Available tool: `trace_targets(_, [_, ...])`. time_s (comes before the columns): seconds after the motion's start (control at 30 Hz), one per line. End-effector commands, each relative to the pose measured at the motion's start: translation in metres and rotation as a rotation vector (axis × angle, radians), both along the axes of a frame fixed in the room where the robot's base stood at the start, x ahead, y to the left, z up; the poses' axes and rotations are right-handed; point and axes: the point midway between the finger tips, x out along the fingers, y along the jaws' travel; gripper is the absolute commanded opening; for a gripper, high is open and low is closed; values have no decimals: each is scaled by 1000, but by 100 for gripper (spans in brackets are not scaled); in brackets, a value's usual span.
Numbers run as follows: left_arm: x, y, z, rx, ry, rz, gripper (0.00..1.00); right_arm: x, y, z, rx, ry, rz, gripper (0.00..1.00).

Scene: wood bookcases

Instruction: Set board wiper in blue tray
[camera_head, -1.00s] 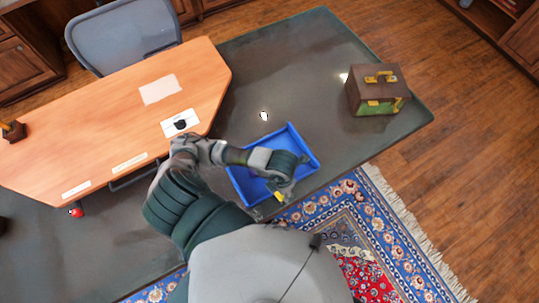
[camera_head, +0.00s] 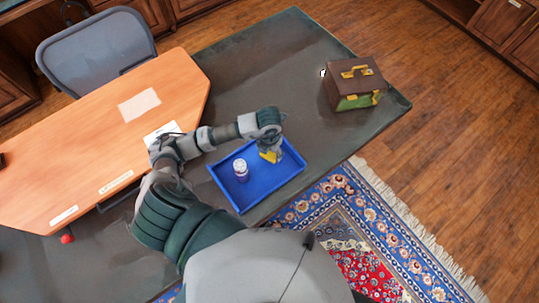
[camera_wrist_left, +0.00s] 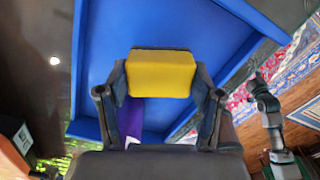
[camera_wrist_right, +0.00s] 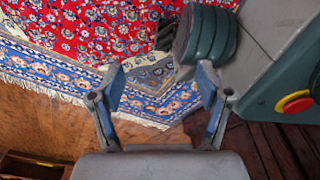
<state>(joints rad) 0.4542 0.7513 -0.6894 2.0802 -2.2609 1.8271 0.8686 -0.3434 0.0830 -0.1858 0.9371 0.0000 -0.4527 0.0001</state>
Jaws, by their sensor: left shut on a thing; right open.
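The board wiper is a yellow block (camera_head: 270,156) in the head view, and its yellow face (camera_wrist_left: 162,74) fills the middle of the left wrist view. My left gripper (camera_head: 269,148) is shut on it, over the right part of the blue tray (camera_head: 248,202). The tray's blue floor (camera_wrist_left: 105,40) shows behind the wiper in the left wrist view. I cannot tell whether the wiper touches the tray floor. My right gripper (camera_wrist_right: 160,85) is open and empty, above the rug and wood floor in the right wrist view.
A white-capped bottle (camera_head: 241,170) stands inside the tray, left of the wiper. A brown and green box (camera_head: 354,84) stands on the dark table (camera_head: 300,50) at the far right. A wooden desktop (camera_head: 90,150) lies left. The table between tray and box is clear.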

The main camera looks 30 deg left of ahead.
Motion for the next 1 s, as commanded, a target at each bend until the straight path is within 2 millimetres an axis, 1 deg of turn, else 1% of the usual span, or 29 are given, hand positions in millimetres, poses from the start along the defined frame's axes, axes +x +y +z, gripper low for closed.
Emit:
trace_targets(0.23, [-2,0,-32,0,4,0,34,4,-7,0,-9,-5,4,77])
trace_targets(0.47, [-1,0,-34,0,1,-1,34,0,-9,0,-11,0,5,77])
trace_targets(0.5, [-1,0,-34,0,2,-1,73,-1,-8,0,-10,2,5,77])
trace_targets(0.57, [-1,0,-34,0,2,-1,88,-4,-8,0,-10,5,5,77])
trace_targets(0.6, [-1,0,-34,0,1,-1,91,-5,-7,0,-9,7,4,77])
trace_targets(0.73, [-1,0,-34,0,1,-1,91,-9,-3,0,-4,12,3,77])
trace_targets(0.9, [-1,0,-33,0,1,-1,91,-9,2,0,3,12,-1,77])
trace_targets(1.0, [0,0,-27,1,-1,-1,91,-8,4,1,5,9,-1,77])
